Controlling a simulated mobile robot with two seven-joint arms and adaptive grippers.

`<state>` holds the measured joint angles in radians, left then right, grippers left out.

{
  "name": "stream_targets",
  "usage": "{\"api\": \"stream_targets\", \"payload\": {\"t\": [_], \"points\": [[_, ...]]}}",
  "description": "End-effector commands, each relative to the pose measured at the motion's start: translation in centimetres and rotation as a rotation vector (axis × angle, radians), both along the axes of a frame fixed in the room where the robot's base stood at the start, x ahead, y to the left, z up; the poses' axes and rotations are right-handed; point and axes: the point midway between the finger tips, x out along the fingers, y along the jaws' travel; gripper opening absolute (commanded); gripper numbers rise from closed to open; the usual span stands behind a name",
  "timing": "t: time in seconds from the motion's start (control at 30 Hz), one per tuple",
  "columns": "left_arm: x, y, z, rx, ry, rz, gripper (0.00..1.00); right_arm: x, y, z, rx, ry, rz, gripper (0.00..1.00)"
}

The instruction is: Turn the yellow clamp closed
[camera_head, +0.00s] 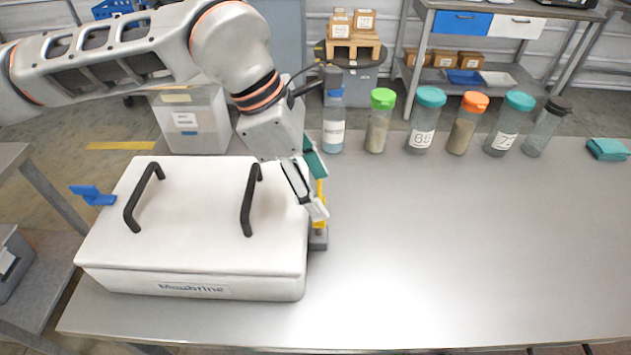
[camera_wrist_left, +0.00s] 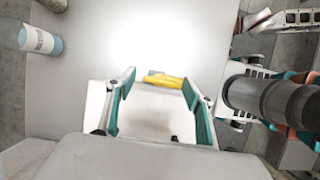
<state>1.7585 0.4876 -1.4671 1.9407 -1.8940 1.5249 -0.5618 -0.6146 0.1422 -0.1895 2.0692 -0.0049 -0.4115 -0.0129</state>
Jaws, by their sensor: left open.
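A white hopper box (camera_head: 200,262) with two black handles on its lid stands on the left of the table. The yellow clamp (camera_head: 320,188) is at the box's right side, partly hidden behind my left gripper (camera_head: 318,190). In the left wrist view the yellow clamp (camera_wrist_left: 163,80) lies crosswise between and beyond the two teal-padded fingers of my left gripper (camera_wrist_left: 158,98). The fingers are apart, with a gap around the clamp; I cannot tell whether either touches it. A blue clamp (camera_head: 92,195) sticks out at the box's left side.
Along the table's back edge stand a blue-white bottle (camera_head: 333,128) and several lidded jars, one with a green lid (camera_head: 382,98). A teal cloth (camera_head: 607,149) lies at the far right. The table (camera_head: 450,240) right of the box is clear.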

Motion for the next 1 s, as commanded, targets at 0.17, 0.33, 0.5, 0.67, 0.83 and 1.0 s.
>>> {"api": "stream_targets", "payload": {"t": [0.17, 0.33, 0.5, 0.67, 0.83, 1.0], "points": [[0.01, 0.00, 0.03, 0.000, -0.001, 0.000, 0.50, -0.04, -0.04, -0.11, -0.001, 0.002, 0.000, 0.27], [0.01, 0.01, 0.04, 0.000, -0.001, 0.000, 0.14, -0.10, -0.07, -0.24, -0.001, 0.004, -0.001, 0.27], [0.03, 0.01, 0.04, 0.000, -0.001, -0.003, 0.14, -0.12, -0.08, -0.28, -0.002, 0.005, -0.001, 0.27], [0.09, 0.00, 0.06, 0.000, -0.001, -0.029, 0.14, -0.11, -0.08, -0.27, -0.002, 0.005, -0.001, 0.27], [0.17, -0.01, 0.12, -0.001, -0.002, -0.105, 0.14, -0.09, -0.07, -0.23, -0.001, 0.004, -0.001, 0.27], [0.28, -0.04, 0.16, 0.000, -0.002, -0.232, 0.14, -0.09, -0.06, -0.23, -0.001, 0.004, -0.001, 0.27]]}}
